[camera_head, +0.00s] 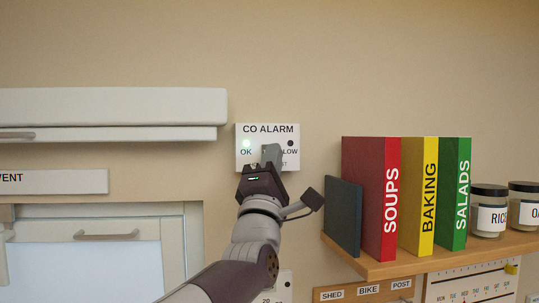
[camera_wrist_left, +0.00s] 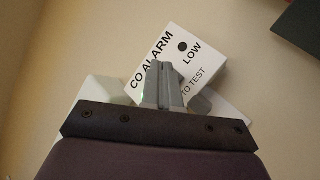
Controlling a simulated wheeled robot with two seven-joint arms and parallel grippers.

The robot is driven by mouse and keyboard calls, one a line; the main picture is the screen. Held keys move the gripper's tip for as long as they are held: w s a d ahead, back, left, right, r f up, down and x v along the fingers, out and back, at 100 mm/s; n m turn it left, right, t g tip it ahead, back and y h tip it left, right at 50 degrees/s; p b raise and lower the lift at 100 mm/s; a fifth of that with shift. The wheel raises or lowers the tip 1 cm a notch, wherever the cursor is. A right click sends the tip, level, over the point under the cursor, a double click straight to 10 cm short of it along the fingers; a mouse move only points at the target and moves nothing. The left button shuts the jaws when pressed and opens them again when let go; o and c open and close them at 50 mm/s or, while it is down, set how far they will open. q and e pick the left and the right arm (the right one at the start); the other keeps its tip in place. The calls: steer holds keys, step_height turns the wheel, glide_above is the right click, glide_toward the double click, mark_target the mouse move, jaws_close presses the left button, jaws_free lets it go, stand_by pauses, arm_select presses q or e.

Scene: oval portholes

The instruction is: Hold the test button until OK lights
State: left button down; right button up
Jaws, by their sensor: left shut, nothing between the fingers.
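The white CO alarm (camera_head: 267,137) is mounted on the wall in the middle of the head view. The left wrist view shows the alarm (camera_wrist_left: 196,58) tilted behind the closed fingers (camera_wrist_left: 163,68), with part of the TEST lettering visible. My right gripper is out of view.
A shelf (camera_head: 385,268) at the right holds a dark tablet-like slab (camera_head: 343,215), SOUPS (camera_head: 384,200), BAKING and SALADS books, and jars (camera_head: 489,212). A cabinet (camera_head: 110,107) is at the upper left. Wall above the alarm is clear.

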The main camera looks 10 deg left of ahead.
arm_select(q)
steer(key=s+b, duration=0.1)
steer(key=s+d+b, duration=0.1)
steer(key=s, duration=0.1)
steer(key=s+d+b, duration=0.1)
steer(key=shift+s, duration=0.3)
stand_by(0.4)
